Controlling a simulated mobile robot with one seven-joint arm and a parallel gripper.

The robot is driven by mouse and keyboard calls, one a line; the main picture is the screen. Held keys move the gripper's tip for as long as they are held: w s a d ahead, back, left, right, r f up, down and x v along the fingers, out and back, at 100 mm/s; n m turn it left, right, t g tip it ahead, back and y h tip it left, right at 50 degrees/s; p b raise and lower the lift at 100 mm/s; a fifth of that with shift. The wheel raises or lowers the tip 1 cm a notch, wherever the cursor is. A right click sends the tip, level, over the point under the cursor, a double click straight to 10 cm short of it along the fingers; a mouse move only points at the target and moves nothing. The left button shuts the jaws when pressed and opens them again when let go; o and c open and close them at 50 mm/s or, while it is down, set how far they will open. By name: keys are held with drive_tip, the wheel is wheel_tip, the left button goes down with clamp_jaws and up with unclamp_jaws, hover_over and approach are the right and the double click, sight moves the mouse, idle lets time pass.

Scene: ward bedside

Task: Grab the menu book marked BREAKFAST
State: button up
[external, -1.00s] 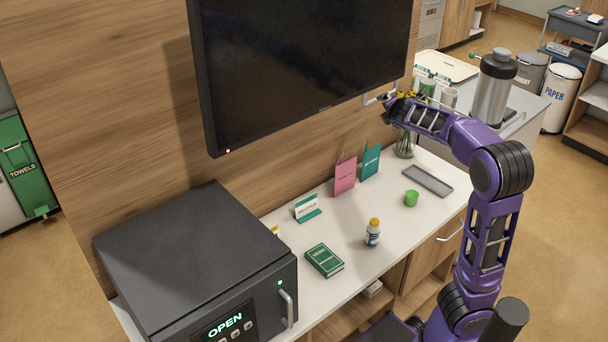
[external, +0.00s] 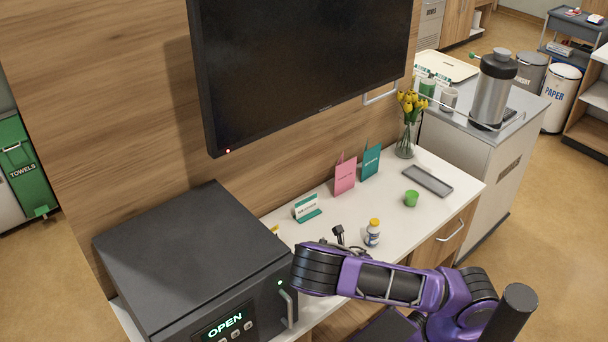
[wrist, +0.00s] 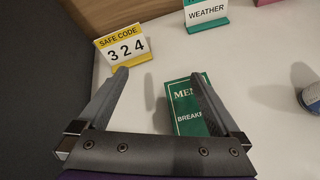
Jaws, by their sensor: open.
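My gripper (wrist: 158,78) is open and empty above the counter. Its right finger crosses in front of the book, and its left finger is over bare counter to the book's left. I cannot tell how high the fingers are above it. In the external view my arm hides the book, and dark parts of my gripper (external: 340,236) show beside the bottle.
A yellow SAFE CODE sign (wrist: 122,46) and a WEATHER sign (wrist: 207,13) stand behind the book. A bottle (external: 372,234) is to its right.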

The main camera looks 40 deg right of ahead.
drive_tip(key=s+d+f+n, duration=0.1)
drive_tip(key=s, duration=0.1)
drive_tip(key=s+d+f+n, duration=0.1)
drive_tip(key=s, duration=0.2)
drive_tip(key=s+d+f+n+t, duration=0.1)
drive_tip(key=s+n, duration=0.1)
drive_tip(key=s, duration=0.1)
drive_tip(key=shift+f+p, duration=0.35)
drive_tip(key=shift+f, duration=0.05)
drive_tip(key=shift+s+f, duration=0.1)
drive_tip(key=shift+w+f+b, duration=0.4)
drive_tip(key=shift+w+b, duration=0.05)
drive_tip(key=shift+b, duration=0.7)
drive_tip(key=shift+w+d+f+b, duration=0.1)
drive_tip(key=shift+w+d+b, duration=0.05)
drive_tip(key=shift+w+b, duration=0.7)
drive_tip(key=shift+w+f+b, duration=0.2)
drive_tip(key=shift+b, duration=0.25)
drive_tip(key=b+x, duration=0.1)
drive_tip(key=x, duration=0.3)
drive_tip(key=shift+r, duration=0.15)
